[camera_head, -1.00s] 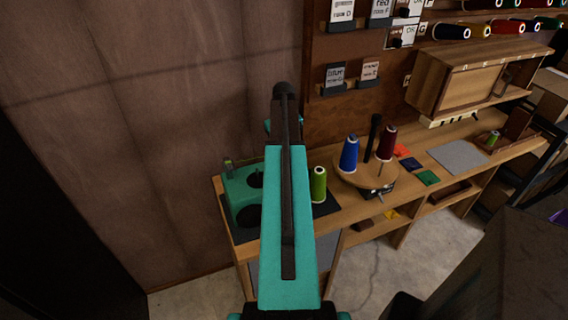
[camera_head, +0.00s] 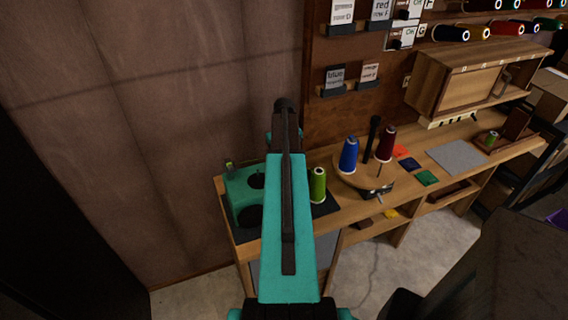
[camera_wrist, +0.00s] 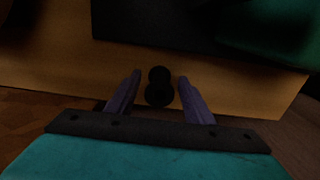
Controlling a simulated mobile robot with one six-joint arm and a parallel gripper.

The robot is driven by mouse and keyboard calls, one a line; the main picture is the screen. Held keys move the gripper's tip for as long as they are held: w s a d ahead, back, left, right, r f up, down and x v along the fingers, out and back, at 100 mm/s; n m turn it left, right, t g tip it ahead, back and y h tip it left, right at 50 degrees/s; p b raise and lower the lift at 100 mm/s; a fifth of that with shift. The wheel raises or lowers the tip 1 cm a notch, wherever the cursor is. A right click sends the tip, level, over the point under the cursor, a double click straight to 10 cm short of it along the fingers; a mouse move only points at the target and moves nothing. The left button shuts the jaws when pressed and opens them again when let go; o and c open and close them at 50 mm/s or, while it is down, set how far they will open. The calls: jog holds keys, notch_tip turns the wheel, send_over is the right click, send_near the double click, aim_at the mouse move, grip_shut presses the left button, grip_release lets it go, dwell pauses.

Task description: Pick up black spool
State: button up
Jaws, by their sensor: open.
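In the wrist view, my gripper (camera_wrist: 160,78) is open, with one purple finger on each side of a dark, two-lobed thing (camera_wrist: 159,87) that looks like a black spool. Gaps show between it and both fingers. It stands out against the wooden bench edge, and the picture is too dark to tell what it rests on. In the head view, my arm hides the gripper and this spot. Another black spool (camera_head: 450,33) with a white end sits on the wall rack at the upper right.
A green box with round holes (camera_head: 241,195) and a green spool (camera_head: 318,186) stand beside my arm on the bench. A round wooden stand (camera_head: 352,178) holds a blue spool (camera_head: 348,155) and a maroon spool (camera_head: 386,143). A wooden cabinet (camera_head: 470,80) is at the right.

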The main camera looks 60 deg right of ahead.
dwell(0.3)
jog(key=c, duration=1.1)
jog(key=shift+r, duration=0.15)
jog(key=shift+r+b, duration=1.25)
jog(key=shift+r, duration=3.65)
